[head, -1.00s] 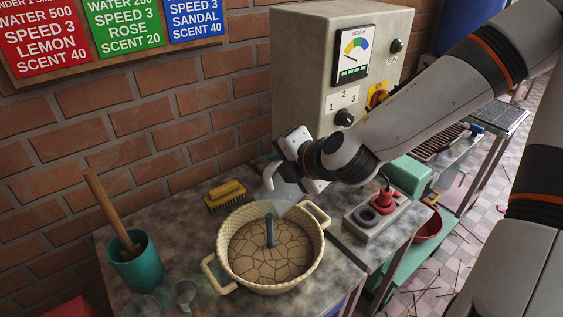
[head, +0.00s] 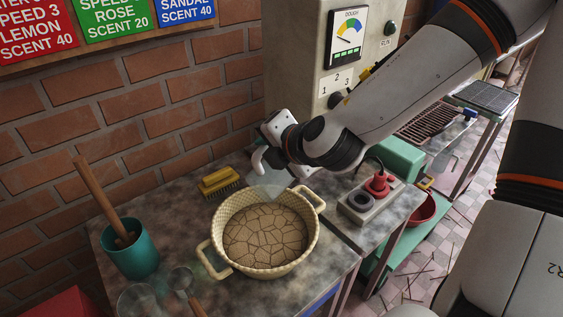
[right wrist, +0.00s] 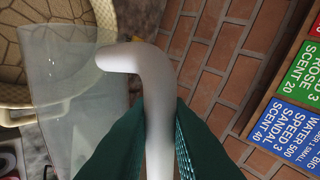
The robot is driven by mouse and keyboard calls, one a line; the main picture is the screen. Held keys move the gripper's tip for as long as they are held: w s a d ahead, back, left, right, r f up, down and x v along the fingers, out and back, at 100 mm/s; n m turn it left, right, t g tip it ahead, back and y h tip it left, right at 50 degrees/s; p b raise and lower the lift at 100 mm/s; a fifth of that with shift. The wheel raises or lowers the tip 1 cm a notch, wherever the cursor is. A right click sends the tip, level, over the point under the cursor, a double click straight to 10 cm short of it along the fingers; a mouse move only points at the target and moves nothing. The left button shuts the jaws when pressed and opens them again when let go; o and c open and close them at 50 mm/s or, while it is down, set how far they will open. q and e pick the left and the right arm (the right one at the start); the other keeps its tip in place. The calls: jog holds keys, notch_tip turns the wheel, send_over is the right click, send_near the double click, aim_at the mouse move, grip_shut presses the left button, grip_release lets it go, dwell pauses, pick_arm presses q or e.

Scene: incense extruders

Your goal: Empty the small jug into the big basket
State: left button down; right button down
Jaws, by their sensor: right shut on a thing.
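The small jug is see-through with a white handle. In the head view the small jug (head: 270,186) hangs tilted over the far rim of the big basket. My right gripper (head: 270,150) is shut on its handle. In the right wrist view the green fingers of my right gripper (right wrist: 160,120) clamp the white handle, and the clear jug body (right wrist: 70,85) lies to the left, in front of the basket. No liquid is visible in it. The big basket (head: 312,238) is cream, woven and two-handled, with a cracked brown filling. My left gripper is out of view.
A teal cup (head: 135,262) with a wooden stick stands at the left. A yellow brush (head: 220,182) lies behind the basket. A grey block with a red knob (head: 378,186) stands to the right. A clear glass (head: 137,301) and a scoop (head: 181,281) are near the front.

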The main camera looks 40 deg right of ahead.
notch_tip(320, 180, up, 13)
jog(key=p, duration=0.9)
jog(key=shift+d, duration=0.1)
